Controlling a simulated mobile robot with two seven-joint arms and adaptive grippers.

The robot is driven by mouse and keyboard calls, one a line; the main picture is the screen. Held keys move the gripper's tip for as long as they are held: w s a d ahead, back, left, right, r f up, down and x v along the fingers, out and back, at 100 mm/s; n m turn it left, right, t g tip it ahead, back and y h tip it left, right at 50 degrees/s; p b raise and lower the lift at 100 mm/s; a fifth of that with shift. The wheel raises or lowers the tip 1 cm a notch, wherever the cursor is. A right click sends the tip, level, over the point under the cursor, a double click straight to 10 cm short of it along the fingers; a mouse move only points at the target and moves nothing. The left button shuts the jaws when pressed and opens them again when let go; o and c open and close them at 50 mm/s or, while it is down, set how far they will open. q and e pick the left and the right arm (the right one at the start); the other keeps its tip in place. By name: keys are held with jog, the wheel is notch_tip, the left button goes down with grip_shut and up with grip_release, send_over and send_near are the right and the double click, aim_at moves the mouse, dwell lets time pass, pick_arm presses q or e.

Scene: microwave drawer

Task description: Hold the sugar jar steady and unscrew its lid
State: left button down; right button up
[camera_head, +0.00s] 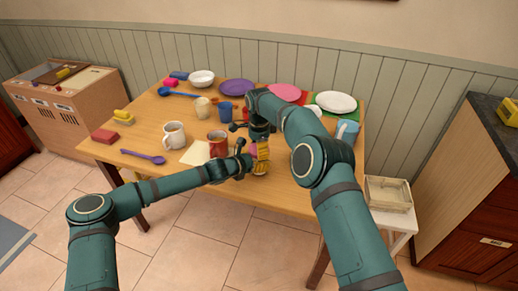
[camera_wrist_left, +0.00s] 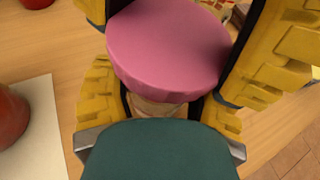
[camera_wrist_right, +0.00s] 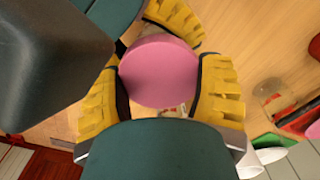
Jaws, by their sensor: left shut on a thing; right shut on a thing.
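The sugar jar stands near the table's front edge, mostly hidden by my grippers in the head view. Its pink lid (camera_head: 253,149) shows there only as a small patch. In the left wrist view the round pink lid (camera_wrist_left: 168,45) sits on the jar's pale body (camera_wrist_left: 158,110). My left gripper (camera_head: 246,166) comes in from the left and is shut on the jar body below the lid. My right gripper (camera_head: 262,150) reaches down from above and is shut around the lid. In the right wrist view the lid (camera_wrist_right: 160,70) lies between its yellow fingers. No gap under the lid can be made out.
A red cup (camera_head: 217,143), a white mug (camera_head: 174,135) and a pale sheet (camera_head: 195,153) are just left of the grippers. A blue cup (camera_head: 225,112) and a purple plate (camera_head: 236,87) stand behind. A purple spoon (camera_head: 145,157) lies front left. The table's front edge is close.

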jog(key=n, duration=1)
jog(key=shift+n, duration=0.3)
jog(key=n, duration=0.4)
jog(key=o, duration=1.2)
jog(key=shift+o, duration=0.2)
jog(key=shift+r, duration=0.15)
